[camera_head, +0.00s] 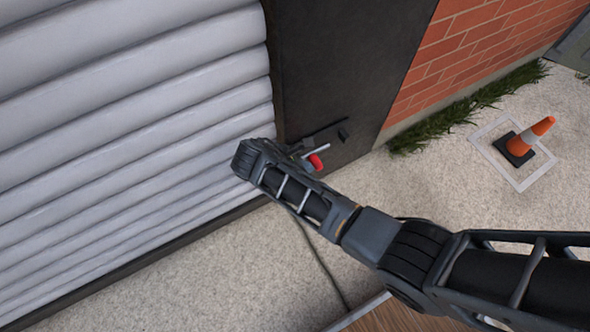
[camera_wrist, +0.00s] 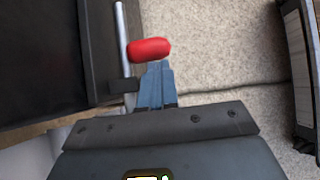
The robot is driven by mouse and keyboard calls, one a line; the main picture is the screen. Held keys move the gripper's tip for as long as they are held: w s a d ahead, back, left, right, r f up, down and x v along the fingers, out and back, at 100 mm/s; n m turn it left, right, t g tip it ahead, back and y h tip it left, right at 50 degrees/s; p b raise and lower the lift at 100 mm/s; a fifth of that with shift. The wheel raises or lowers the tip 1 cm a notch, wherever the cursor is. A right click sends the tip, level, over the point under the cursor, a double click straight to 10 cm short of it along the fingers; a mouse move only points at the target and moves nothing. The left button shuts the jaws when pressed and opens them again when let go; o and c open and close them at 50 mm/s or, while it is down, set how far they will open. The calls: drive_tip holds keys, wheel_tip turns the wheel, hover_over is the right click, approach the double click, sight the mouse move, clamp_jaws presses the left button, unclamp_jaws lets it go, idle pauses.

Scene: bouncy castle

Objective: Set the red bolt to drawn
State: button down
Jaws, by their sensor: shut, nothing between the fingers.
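The red bolt shows its red knob (camera_head: 316,162) low on the dark panel beside the shutter, with a pale metal rod next to it. In the wrist view the red knob (camera_wrist: 148,49) lies crosswise at the tips of my gripper (camera_wrist: 159,66). The silver rod (camera_wrist: 122,45) runs along the left of the knob and passes a dark bracket. My gripper's fingers are together with nothing between them. The tips appear to touch or nearly touch the knob; I cannot tell which. In the head view my wrist hides the fingers.
A white ribbed roller shutter (camera_head: 130,130) fills the left. The dark panel (camera_head: 345,70) meets a brick wall (camera_head: 470,50). An orange cone (camera_head: 530,136) stands at the right on pale ground. A dark cable (camera_head: 322,262) lies on the ground, near a wooden edge (camera_head: 385,315).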

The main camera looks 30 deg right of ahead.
sight(315, 164)
drive_tip(key=shift+d, duration=0.25)
drive_tip(key=d+p, duration=0.4)
drive_tip(key=d, duration=0.4)
drive_tip(key=a+p, duration=0.1)
drive_tip(key=a+r+p, duration=0.1)
drive_tip(key=a, duration=0.1)
drive_tip(key=a+r+p, duration=0.1)
drive_tip(key=a, duration=0.1)
drive_tip(key=shift+w, duration=0.1)
drive_tip(key=p+v, duration=0.3)
drive_tip(key=v, duration=0.5)
drive_tip(key=shift+a+r, duration=0.2)
drive_tip(key=shift+a, duration=0.1)
